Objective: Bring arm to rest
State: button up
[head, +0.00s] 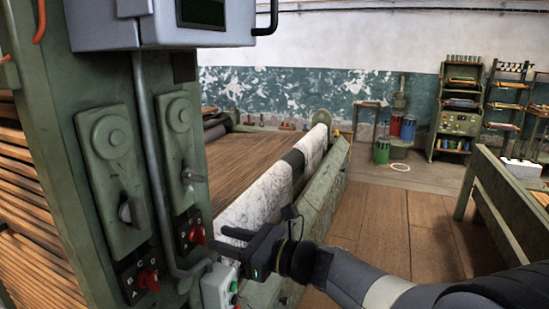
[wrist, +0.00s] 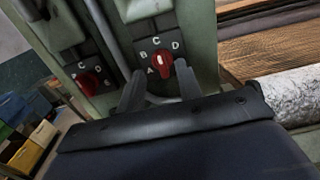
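My gripper (head: 227,238) reaches left toward the green machine post, its arm coming in from the lower right. In the wrist view its two dark fingers (wrist: 159,80) stand apart with a gap between them. A red rotary knob (wrist: 160,63), with letters A to D around it, shows beyond and between the fingertips; the same knob (head: 197,235) is left of the gripper in the head view. Its white mark seems to point up, near C. I cannot tell whether the fingers touch the knob. The gripper holds nothing that I can see.
A second red knob (head: 148,279) sits lower left on the post. A grey conduit (head: 150,140) and a small button box (head: 218,286) are close to the gripper. A white-mottled roller (head: 262,198) lies behind it. Wooden floor (head: 385,230) is open to the right.

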aim_at(204, 232)
jog(key=x, duration=0.4)
jog(key=shift+a+p, duration=0.25)
jog(key=shift+p, duration=0.15)
jog(key=shift+w+a+f, duration=0.1)
jog(key=shift+w+a, duration=0.1)
jog(key=shift+s+d+n, duration=0.1)
jog(key=shift+n, duration=0.2)
